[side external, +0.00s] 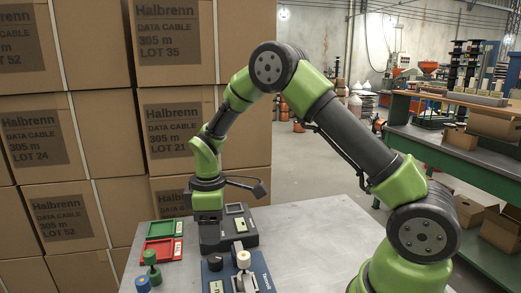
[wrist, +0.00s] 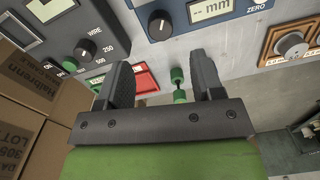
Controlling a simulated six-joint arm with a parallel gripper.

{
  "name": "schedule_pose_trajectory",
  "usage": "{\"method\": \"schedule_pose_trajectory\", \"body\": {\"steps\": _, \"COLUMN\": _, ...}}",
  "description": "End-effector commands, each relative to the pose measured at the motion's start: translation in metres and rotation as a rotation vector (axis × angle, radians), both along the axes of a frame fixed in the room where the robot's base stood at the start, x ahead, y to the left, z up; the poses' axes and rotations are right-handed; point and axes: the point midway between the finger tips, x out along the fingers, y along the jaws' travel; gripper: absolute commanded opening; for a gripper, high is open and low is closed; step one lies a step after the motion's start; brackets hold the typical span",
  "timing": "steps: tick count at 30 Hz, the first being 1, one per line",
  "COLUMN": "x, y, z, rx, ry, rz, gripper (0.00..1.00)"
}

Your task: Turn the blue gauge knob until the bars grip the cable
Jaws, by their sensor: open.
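The dark grey meter (side external: 241,222) stands behind the gauge. Stacked cartons (side external: 100,130) wall the left. The table's right side (side external: 325,235) is clear.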

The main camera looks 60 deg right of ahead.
Motion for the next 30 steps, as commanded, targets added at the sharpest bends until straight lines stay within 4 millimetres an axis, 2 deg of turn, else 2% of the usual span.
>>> {"method": "schedule_pose_trajectory", "body": {"steps": 3, "x": 0.0, "y": 0.0, "z": 0.027, "rx": 0.001, "ry": -0.015, "rz": -0.013, "gripper": 0.61}}
{"method": "schedule_pose_trajectory", "body": {"steps": 15, "x": -0.029, "y": 0.01, "z": 0.102, "rx": 0.046, "ry": -0.15, "rz": -0.245, "gripper": 0.61}}
{"method": "schedule_pose_trajectory", "body": {"steps": 21, "x": -0.05, "y": 0.015, "z": 0.133, "rx": 0.082, "ry": -0.213, "rz": -0.355, "gripper": 0.61}}
{"method": "schedule_pose_trajectory", "body": {"steps": 30, "x": -0.087, "y": 0.022, "z": 0.169, "rx": 0.15, "ry": -0.301, "rz": -0.517, "gripper": 0.61}}
